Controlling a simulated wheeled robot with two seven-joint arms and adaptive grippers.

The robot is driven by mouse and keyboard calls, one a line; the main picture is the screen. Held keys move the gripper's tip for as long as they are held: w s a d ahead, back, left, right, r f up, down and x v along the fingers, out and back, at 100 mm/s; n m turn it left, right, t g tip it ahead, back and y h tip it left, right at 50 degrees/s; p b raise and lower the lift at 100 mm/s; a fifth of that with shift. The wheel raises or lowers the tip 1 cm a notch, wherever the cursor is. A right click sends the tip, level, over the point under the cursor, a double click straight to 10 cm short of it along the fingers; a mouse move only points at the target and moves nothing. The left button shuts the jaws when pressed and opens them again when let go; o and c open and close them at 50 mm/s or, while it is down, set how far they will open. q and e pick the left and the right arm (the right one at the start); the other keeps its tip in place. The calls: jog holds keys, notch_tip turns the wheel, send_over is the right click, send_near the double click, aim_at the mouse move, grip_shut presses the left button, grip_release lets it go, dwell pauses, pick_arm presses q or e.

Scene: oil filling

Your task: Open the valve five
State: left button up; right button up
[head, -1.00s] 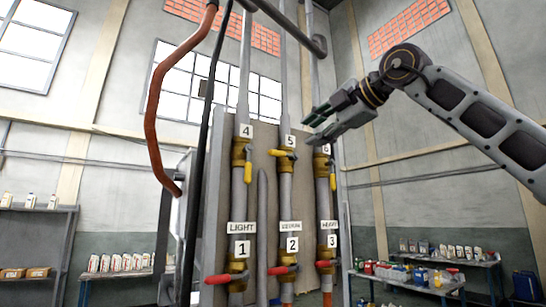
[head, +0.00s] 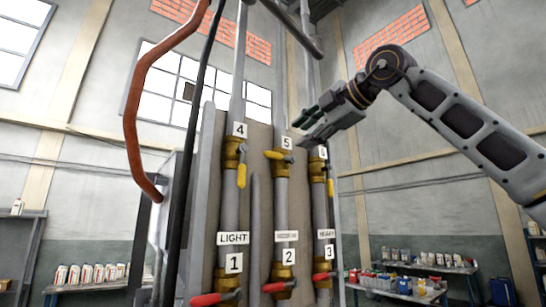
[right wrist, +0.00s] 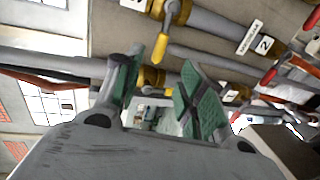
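Valve five (head: 278,156) is a brass valve on the middle grey pipe, under label 5 (head: 286,143). Its yellow handle lies across the pipe, pointing left. In the right wrist view, valve five (right wrist: 174,12) is at the top, with its yellow handle (right wrist: 161,46) pointing down. My right gripper (head: 304,124) is above and to the right of valve five in the head view, apart from it, and partly covers label 6. In the right wrist view the green-padded fingers (right wrist: 162,92) are spread and empty. My left gripper is not in view.
Valve four (head: 232,152) and valve six (head: 318,172) have yellow handles hanging down along their pipes. Red-handled valves sit below, under labels 1, 2 and 3. A red-brown pipe (head: 134,100) runs at the left. Tables with bottles stand behind.

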aim_at(276, 154)
jog(key=shift+w+a, duration=0.1)
jog(key=shift+w, duration=0.05)
jog(key=p+x, duration=0.4)
jog(key=x, duration=0.7)
jog(key=shift+p+x, duration=0.7)
jog(key=shift+x, duration=0.65)
grip_shut()
